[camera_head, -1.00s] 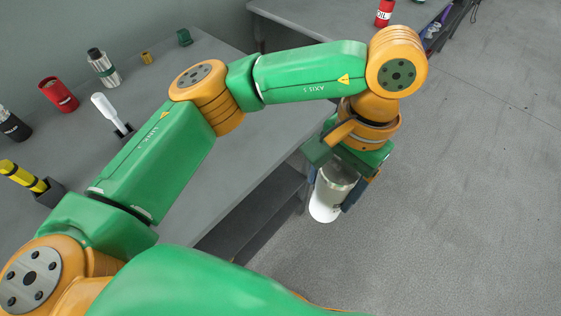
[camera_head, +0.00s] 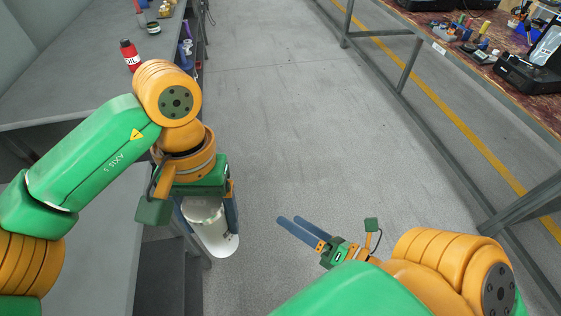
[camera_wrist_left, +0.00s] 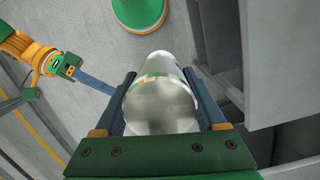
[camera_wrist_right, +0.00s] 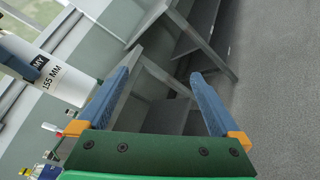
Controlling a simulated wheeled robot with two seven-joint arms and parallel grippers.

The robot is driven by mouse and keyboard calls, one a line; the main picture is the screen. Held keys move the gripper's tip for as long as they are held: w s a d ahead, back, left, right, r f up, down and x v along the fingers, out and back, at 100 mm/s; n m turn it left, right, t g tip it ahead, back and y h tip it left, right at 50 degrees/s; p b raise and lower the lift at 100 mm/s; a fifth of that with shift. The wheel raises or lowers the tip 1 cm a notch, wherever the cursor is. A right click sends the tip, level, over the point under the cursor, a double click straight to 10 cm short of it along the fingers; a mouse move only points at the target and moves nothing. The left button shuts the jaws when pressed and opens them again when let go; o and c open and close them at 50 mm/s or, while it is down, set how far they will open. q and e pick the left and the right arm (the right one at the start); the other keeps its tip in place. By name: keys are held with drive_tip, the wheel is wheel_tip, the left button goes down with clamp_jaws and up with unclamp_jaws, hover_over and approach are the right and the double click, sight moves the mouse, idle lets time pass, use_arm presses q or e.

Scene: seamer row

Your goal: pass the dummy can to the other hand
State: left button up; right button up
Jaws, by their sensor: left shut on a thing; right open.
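The dummy can (camera_head: 213,236) is a silver and white cylinder, held tilted in the air by my left gripper (camera_head: 211,222). In the left wrist view the can (camera_wrist_left: 160,105) sits between both fingers, its round metal end facing the camera. My right gripper (camera_head: 289,220) is open and empty, to the right of the can and apart from it. It also shows at the left of the left wrist view (camera_wrist_left: 76,72). In the right wrist view the can (camera_wrist_right: 55,72), with printed label text, is at the left, outside the open fingers (camera_wrist_right: 161,73).
A grey bench (camera_head: 75,85) stands at the left, with a red oil bottle (camera_head: 130,55) at its edge. A workbench (camera_head: 440,20) with tools and dark cases is at the upper right. Grey floor (camera_head: 285,110) lies open between them.

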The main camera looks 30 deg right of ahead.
sight(210, 229)
drive_tip(key=s+a+r+n+g+y, duration=0.2)
drive_tip(key=s+a+r+n+y, duration=0.15)
drive_tip(key=r+n, duration=0.35)
drive_tip(key=s+a+r+n+g+y, duration=0.15)
drive_tip(key=a+r+n+y, duration=0.3)
drive_tip(key=n, duration=0.45)
drive_tip(key=shift+t+h, duration=0.3)
drive_tip(key=shift+t, duration=0.05)
drive_tip(key=x, duration=1.2)
drive_tip(key=shift+d+r, duration=0.1)
drive_tip(key=c, duration=1.3)
use_arm(q)
drive_tip(key=o, duration=1.5)
use_arm(e)
drive_tip(key=shift+c, duration=1.1)
use_arm(q)
drive_tip(key=shift+r, duration=0.15)
